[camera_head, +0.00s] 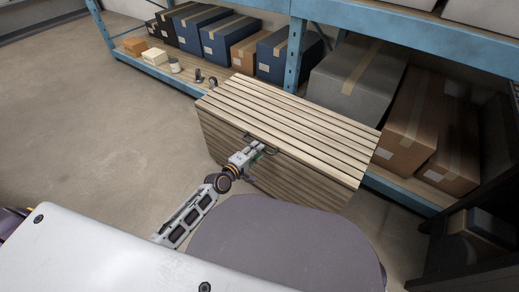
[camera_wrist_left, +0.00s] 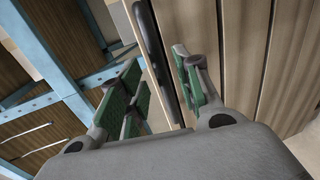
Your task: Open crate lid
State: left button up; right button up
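The wooden crate (camera_head: 222,140) stands on the floor against the shelf, with its slatted lid (camera_head: 290,115) lying flat on top. A dark handle (camera_head: 277,150) sits at the lid's near edge and also shows in the left wrist view (camera_wrist_left: 152,45). My left gripper (camera_head: 262,148) reaches the near side of the crate at this handle. In the left wrist view its green-padded fingers (camera_wrist_left: 160,84) are apart, with the handle running into the gap between them. I cannot tell whether either finger touches it. My right gripper is not in view.
A blue shelf rack (camera_head: 294,55) with several boxes stands behind the crate. A large grey box (camera_head: 350,85) and brown boxes (camera_head: 410,115) are close to the crate's right end. The floor (camera_head: 90,130) to the left is clear.

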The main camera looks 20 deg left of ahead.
pick_arm(q)
jog(key=x, duration=0.3)
jog(key=shift+b, duration=0.35)
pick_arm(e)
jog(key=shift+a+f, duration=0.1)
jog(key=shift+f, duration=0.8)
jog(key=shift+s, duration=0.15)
pick_arm(q)
grip_shut()
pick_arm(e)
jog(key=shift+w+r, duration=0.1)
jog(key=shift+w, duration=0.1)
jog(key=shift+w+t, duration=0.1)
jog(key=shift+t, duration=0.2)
